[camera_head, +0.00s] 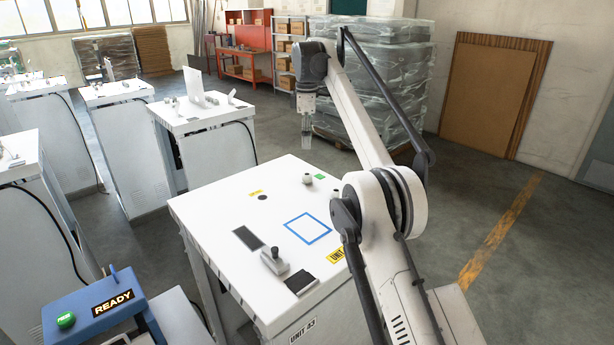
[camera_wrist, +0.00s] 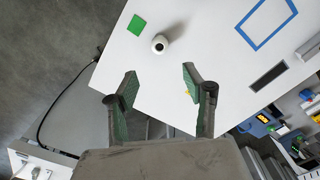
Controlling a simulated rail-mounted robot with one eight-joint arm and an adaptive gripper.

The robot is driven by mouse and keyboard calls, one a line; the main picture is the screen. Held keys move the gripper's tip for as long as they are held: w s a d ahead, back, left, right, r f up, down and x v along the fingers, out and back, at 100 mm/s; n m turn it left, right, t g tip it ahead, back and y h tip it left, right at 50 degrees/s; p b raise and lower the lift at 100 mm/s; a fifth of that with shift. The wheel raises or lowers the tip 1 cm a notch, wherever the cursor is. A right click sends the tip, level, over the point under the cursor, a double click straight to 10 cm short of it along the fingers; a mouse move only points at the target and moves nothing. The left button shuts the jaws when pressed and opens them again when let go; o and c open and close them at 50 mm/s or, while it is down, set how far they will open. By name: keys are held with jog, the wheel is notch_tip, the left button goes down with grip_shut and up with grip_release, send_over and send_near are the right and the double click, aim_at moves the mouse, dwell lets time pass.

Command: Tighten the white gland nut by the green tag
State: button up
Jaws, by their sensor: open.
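The white gland nut (camera_head: 307,178) stands on the white cabinet top (camera_head: 215,210), close beside the small green tag (camera_head: 320,176). In the wrist view the nut (camera_wrist: 160,44) is a round white piece with a dark centre, right of and below the green tag (camera_wrist: 137,25). My gripper (camera_wrist: 157,84) is open and empty; its green-padded fingers are spread wide. The nut lies beyond the fingertips, roughly in line with the gap and apart from both fingers. In the head view my gripper (camera_head: 307,122) hangs above the far side of the cabinet, its fingers hard to make out.
The top also bears a blue square outline (camera_head: 308,229), a grey lever fitting (camera_head: 272,260), a dark slot plate (camera_head: 248,237) and a yellow tag (camera_head: 256,192) by a dark disc. Another pale fitting (camera_head: 335,193) is partly behind my arm. Other cabinets stand left.

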jog(key=b, duration=0.3)
send_over(307, 174)
notch_tip(307, 174, down, 5)
jog(key=shift+r, duration=0.2)
jog(key=shift+f+p, duration=0.45)
jog(key=shift+f, duration=3.5)
jog(key=c, duration=1.1)
